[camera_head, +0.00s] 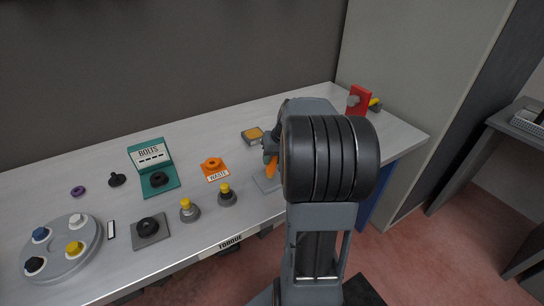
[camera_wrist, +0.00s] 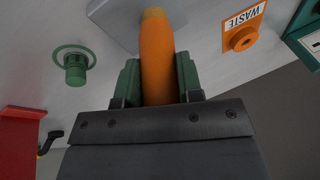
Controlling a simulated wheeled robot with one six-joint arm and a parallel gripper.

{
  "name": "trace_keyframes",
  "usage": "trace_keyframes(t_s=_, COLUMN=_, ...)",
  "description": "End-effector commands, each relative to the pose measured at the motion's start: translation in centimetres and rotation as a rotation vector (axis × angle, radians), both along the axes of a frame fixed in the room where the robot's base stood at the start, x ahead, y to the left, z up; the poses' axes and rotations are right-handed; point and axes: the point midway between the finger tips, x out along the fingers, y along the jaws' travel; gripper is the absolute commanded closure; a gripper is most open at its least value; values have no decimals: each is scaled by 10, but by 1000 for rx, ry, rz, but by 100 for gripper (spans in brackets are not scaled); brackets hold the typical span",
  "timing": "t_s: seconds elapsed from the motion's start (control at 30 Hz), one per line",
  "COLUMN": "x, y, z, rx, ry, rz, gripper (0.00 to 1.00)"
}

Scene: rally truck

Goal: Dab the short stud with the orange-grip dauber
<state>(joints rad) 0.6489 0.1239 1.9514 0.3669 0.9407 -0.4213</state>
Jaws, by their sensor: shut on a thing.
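My gripper (camera_wrist: 158,82) is shut on the orange grip (camera_wrist: 157,50) of the dauber, with a green jaw on each side of it. In the head view the orange grip (camera_head: 271,168) shows just left of my arm, above or on a small grey plate (camera_head: 268,184). The dauber's tip is hidden. Two grey posts with yellow tops, a left one (camera_head: 189,211) and a right one (camera_head: 227,196), stand near the bench's front edge. I cannot tell whether either is the short stud. A green cylinder inside a green ring (camera_wrist: 76,68) shows in the wrist view.
An orange WASTE plate (camera_head: 214,170), a green BOLTS holder (camera_head: 154,178) and a yellow pad box (camera_head: 253,136) are on the bench (camera_head: 110,152). A round grey tray (camera_head: 62,262) with coloured caps is at left. A red block (camera_head: 358,99) stands at the back right.

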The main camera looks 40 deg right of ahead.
Motion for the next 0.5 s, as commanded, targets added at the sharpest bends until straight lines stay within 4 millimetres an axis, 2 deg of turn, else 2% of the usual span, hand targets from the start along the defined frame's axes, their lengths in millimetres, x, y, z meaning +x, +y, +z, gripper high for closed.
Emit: trace_keyframes(t_s=0.5, x=2, y=0, z=0, rx=0, ry=0, rz=0, gripper=100)
